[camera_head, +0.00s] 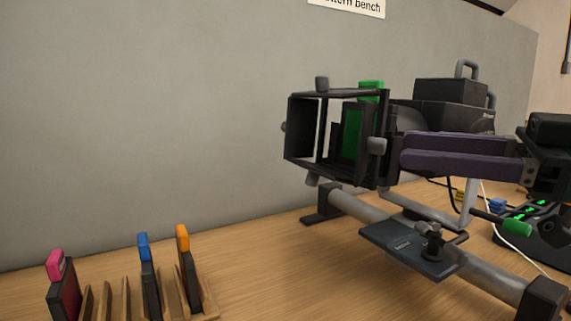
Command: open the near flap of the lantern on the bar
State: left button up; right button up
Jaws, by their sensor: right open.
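The black lantern (440,112) is mounted over the grey bar (375,208) right of centre. Its square front frame faces left and has dark flaps, such as the far-left panel (300,130), and grey knobs around its edges. A green filter (351,132) shows inside the frame. The near side of the frame carries a grey knob (377,146); how far the near flap stands open is hard to tell. My right gripper (404,151) reaches in from the right with its two dark purple fingers one above the other. It is open, its tips just right of that knob with nothing visibly held. My left gripper is out of view.
A wooden rack (212,308) with colour-tabbed frames stands at the lower left. A dark plate (405,248) with a clamp knob sits on the bar. A control box (540,215) with green lights and cables is at right. A grey wall (150,110) stands behind; the bench's middle is clear.

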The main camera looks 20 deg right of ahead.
aim_at(374, 144)
pick_arm(q)
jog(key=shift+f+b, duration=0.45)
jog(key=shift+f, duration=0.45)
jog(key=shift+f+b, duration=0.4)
jog(key=shift+b, duration=0.05)
pick_arm(e)
jog(key=x, duration=0.3)
jog(key=shift+c, duration=0.4)
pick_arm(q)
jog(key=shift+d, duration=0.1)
pick_arm(e)
grip_shut()
